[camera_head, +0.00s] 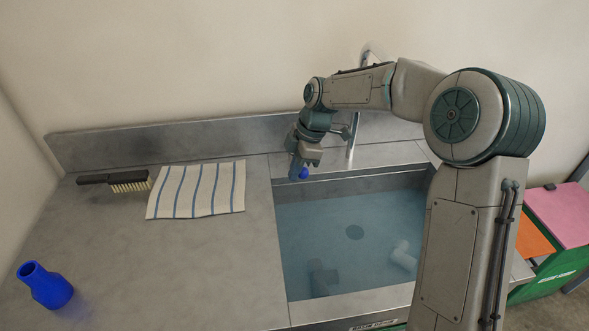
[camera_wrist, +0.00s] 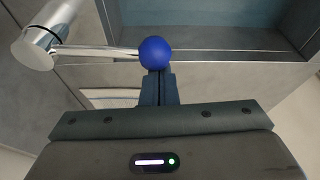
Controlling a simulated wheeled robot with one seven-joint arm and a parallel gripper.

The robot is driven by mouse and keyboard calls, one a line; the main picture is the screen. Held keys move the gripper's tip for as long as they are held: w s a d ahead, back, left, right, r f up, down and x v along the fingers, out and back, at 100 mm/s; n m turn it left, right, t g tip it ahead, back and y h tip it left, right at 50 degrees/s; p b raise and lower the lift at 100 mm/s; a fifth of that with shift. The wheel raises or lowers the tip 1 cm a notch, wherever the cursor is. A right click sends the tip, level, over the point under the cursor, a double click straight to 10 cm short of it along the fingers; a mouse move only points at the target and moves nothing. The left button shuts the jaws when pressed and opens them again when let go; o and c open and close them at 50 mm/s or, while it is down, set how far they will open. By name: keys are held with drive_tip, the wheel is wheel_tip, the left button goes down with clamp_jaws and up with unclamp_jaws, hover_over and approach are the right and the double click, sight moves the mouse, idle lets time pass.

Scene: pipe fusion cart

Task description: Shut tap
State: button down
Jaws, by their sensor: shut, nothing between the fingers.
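The tap (camera_head: 352,136) is a chrome post at the back of the sink, partly hidden behind my arm. In the wrist view the tap's body (camera_wrist: 38,48) is at the upper left, and a thin chrome lever (camera_wrist: 100,52) runs right from it to a blue ball knob (camera_wrist: 155,52). The knob also shows in the head view (camera_head: 303,173), at the sink's back-left corner. My gripper (camera_head: 305,165) is beside the knob; in the wrist view its closed fingers (camera_wrist: 158,85) end right at the knob. Whether they touch it I cannot tell.
The sink (camera_head: 340,215) holds water, with a white pipe elbow (camera_head: 403,255) and a grey fitting (camera_head: 322,278) in it. A striped towel (camera_head: 198,190), a brush (camera_head: 115,181) and a blue reducer-like piece (camera_head: 45,286) lie on the steel counter to the left. A backsplash (camera_head: 180,145) runs behind.

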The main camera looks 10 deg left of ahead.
wheel_tip(320, 180, up, 9)
drive_tip(key=s+d+f+m+t+h+p, duration=0.1)
drive_tip(key=s+d+f+m+t+h, duration=0.1)
drive_tip(key=s+d+m, duration=2)
drive_tip(key=s+t+h, duration=0.1)
drive_tip(key=s+t, duration=0.1)
drive_tip(key=shift+s+f, duration=0.2)
drive_tip(key=shift+s, duration=0.15)
drive_tip(key=shift+d, duration=0.1)
